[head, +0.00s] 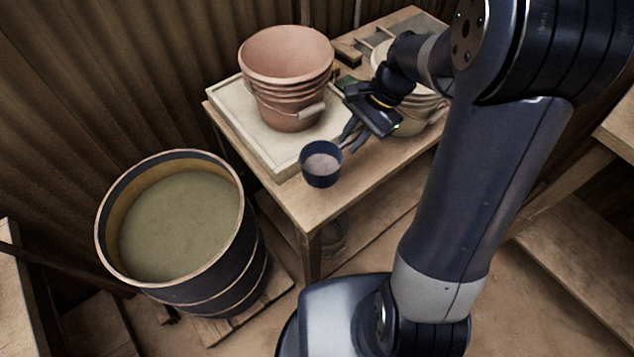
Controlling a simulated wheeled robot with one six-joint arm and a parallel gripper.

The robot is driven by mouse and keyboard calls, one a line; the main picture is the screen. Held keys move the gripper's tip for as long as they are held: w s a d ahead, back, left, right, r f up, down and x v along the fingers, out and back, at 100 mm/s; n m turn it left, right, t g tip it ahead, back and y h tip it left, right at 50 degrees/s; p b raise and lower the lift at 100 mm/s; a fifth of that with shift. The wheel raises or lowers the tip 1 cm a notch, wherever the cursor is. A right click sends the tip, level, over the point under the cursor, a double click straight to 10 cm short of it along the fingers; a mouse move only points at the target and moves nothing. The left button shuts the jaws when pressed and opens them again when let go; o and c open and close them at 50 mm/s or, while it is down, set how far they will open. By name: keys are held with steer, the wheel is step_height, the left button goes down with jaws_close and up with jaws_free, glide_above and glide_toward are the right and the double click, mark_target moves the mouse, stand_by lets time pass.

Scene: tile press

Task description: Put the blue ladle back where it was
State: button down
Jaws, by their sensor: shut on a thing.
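The blue ladle (321,166) shows as a small dark blue cup near the front corner of the wooden table, with something pale grey inside it. My gripper (351,140) is shut on the blue ladle, just behind and to the right of its cup. The ladle's handle is mostly hidden by the gripper. The cup looks upright. I cannot tell whether it touches the table or hangs just above or in front of its edge.
A terracotta bucket (287,62) stands on a pale board (229,97) at the table's left. A cream bucket (411,124) is partly behind my arm. A large dark tub (254,262) of greenish liquid stands at lower left. The table's front strip (352,197) is clear.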

steer(key=shift+w+a, duration=0.15)
steer(key=shift+w, duration=0.05)
steer(key=shift+m, duration=0.3)
steer(key=shift+f+b, duration=0.65)
steer(key=shift+f, duration=4.2)
steer(key=shift+f, duration=0.1)
steer(key=c, duration=1.3)
jaws_free()
steer(key=shift+r, duration=0.2)
steer(key=p+v, duration=0.1)
steer(key=v, duration=1.1)
steer(key=shift+s+f, duration=0.1)
